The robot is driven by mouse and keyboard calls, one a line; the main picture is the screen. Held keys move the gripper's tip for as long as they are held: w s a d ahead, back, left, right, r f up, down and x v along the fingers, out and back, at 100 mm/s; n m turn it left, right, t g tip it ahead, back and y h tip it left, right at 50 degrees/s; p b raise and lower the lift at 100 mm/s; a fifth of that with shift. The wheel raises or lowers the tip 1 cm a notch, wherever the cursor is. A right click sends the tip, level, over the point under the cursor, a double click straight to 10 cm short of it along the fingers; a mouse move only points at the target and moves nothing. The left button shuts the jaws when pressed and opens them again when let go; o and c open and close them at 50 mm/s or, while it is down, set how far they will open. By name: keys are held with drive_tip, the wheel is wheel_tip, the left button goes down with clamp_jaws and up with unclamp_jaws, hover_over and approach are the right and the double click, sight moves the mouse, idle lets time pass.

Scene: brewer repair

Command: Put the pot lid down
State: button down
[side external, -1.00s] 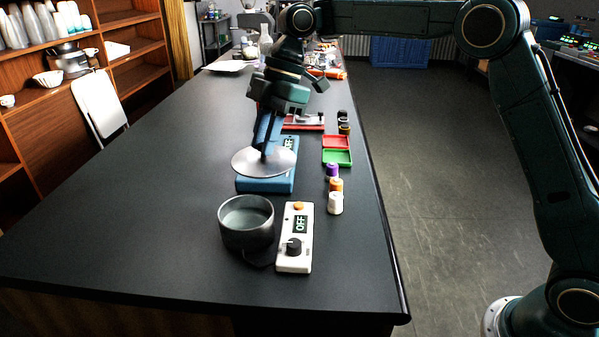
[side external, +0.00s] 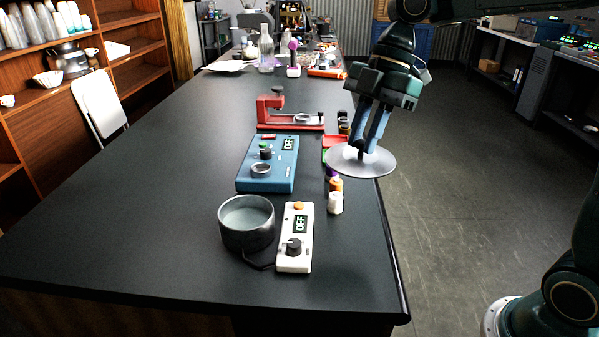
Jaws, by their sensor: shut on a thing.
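The pot lid (side external: 345,165) is a flat grey disc with a small knob on top. My gripper (side external: 366,147) is shut on the knob and holds the lid roughly level in the air. In the picture the lid overlaps the table's right edge; its exact height cannot be told. The pot (side external: 246,222) is a dark metal vessel, open at the top, with pale contents. It stands on the black table (side external: 150,200) left of the white controller.
The white controller (side external: 295,240) reads OFF. A blue device (side external: 267,165) and a red device (side external: 290,118) stand behind it. Small bottles (side external: 335,203) and partly hidden red and green trays line the right edge. The table's left side is clear.

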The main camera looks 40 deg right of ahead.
drive_tip(key=shift+f, duration=0.1)
wheel_tip(320, 180, down, 20)
drive_tip(key=shift+r, duration=0.1)
idle(1.2)
drive_tip(key=c, duration=1.3)
unclamp_jaws()
drive_tip(key=v, duration=1.2)
